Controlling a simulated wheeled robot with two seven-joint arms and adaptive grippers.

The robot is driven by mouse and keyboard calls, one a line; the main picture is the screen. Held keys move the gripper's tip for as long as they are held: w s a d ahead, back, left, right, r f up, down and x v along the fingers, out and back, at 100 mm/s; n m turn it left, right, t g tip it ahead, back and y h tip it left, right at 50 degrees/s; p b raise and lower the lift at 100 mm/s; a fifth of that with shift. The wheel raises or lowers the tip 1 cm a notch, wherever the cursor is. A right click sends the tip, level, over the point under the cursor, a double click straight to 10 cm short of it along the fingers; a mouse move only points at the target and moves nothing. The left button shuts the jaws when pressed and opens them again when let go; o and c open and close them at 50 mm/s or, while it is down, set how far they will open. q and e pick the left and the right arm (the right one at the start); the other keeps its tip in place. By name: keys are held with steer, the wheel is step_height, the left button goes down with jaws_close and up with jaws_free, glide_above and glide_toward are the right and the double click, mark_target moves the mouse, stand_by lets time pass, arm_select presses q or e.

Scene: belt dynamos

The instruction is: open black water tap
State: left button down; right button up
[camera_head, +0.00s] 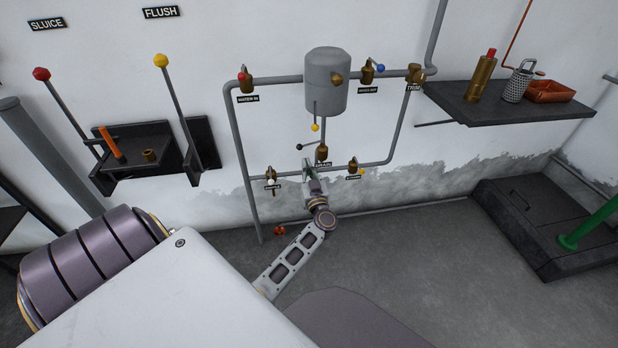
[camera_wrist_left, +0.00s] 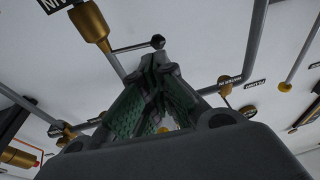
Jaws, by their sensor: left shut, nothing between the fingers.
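The black water tap is a brass valve (camera_head: 322,153) on the pipework below the grey tank, with a thin lever ending in a black ball (camera_head: 300,147) that points left. In the left wrist view its brass body (camera_wrist_left: 90,22) is at the upper left and the black ball (camera_wrist_left: 157,42) stands just beyond the fingertips. My left gripper (camera_head: 307,163) is shut and empty, just below the black ball; its green-padded fingers meet at the tips in the wrist view (camera_wrist_left: 160,62). I cannot tell whether they touch the ball. My right gripper is not in view.
A grey tank (camera_head: 326,80) hangs above. Nearby taps have red (camera_head: 241,76), blue (camera_head: 381,68), yellow (camera_head: 361,171) and white (camera_head: 271,181) knobs. Pipes frame the tap. A dark shelf (camera_head: 505,106) is at right, sluice and flush levers (camera_head: 180,115) at left.

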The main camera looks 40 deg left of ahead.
mark_target(299, 149)
arm_select(q)
steer(key=b+x, duration=0.2)
steer(key=x, duration=0.5)
steer(key=shift+a, duration=0.15)
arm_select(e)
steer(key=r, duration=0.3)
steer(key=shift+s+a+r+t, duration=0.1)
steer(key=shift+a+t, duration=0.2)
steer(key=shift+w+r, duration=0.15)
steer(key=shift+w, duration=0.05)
arm_select(q)
steer(key=shift+a+p, duration=0.1)
steer(key=shift+p, duration=0.25)
steer(key=shift+w+a+r+m+t+h+p, duration=0.1)
steer(key=shift+a+m+t+h+p, duration=0.3)
steer(key=shift+p, duration=0.7)
steer(key=shift+w+a+m+t+h+p, duration=0.25)
steer(key=shift+a+p, duration=0.25)
steer(key=shift+p, duration=0.55)
steer(key=shift+a+p, duration=0.65)
steer(key=shift+p, duration=0.35)
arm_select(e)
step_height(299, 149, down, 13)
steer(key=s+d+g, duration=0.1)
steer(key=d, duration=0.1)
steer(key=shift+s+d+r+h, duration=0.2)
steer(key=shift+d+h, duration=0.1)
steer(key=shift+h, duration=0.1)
